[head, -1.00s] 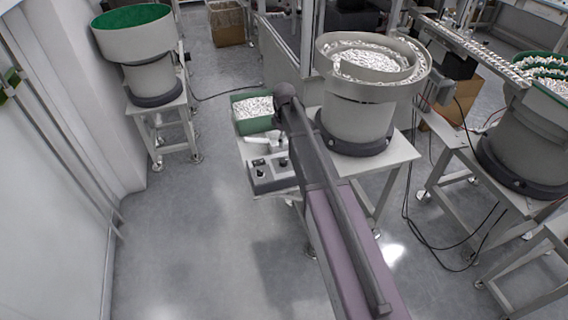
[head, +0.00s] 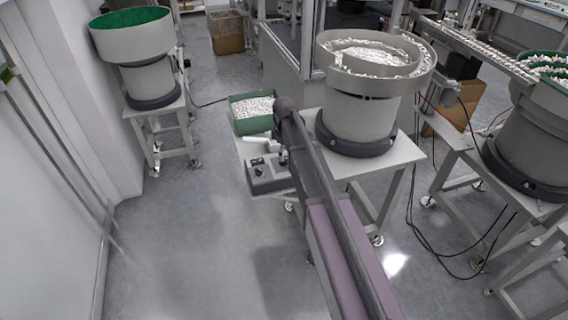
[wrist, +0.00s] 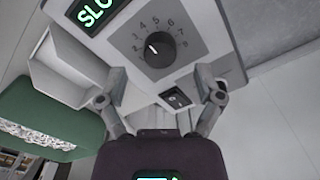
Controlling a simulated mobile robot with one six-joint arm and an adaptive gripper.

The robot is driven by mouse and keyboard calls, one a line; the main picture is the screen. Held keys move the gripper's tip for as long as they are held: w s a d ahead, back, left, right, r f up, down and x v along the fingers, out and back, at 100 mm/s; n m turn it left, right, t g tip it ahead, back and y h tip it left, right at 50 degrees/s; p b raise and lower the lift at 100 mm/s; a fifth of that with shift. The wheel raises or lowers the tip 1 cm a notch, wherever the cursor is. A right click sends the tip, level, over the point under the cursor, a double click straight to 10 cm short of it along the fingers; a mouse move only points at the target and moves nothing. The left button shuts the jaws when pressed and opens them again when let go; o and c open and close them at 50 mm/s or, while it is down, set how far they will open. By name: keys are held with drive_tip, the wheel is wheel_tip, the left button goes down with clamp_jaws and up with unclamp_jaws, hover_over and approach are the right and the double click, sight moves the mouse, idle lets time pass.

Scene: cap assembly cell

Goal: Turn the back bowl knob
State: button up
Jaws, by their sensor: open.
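A round black knob (wrist: 160,49) with a white pointer line sits on a dark dial plate with printed numbers in the wrist view. Its pointer is towards the upper left. The knob's control box (wrist: 205,22) is pale and also shows in the head view (head: 270,180), on the table left of the feeder bowl. My gripper (wrist: 158,86) is open and empty, its fingertips apart on the near side of the knob, not around it. Which bowl this knob serves is not shown.
A black rocker switch (wrist: 176,98) lies near the right finger. A green lit display (wrist: 95,12) is partly cut off. A green bin (head: 251,124) of white parts stands behind the box. A feeder bowl (head: 360,110) stands right of my arm. Floor to the left is clear.

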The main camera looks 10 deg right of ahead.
drive_tip(key=shift+f+b, duration=1.35)
drive_tip(key=shift+f, duration=0.35)
drive_tip(key=c, duration=1.2)
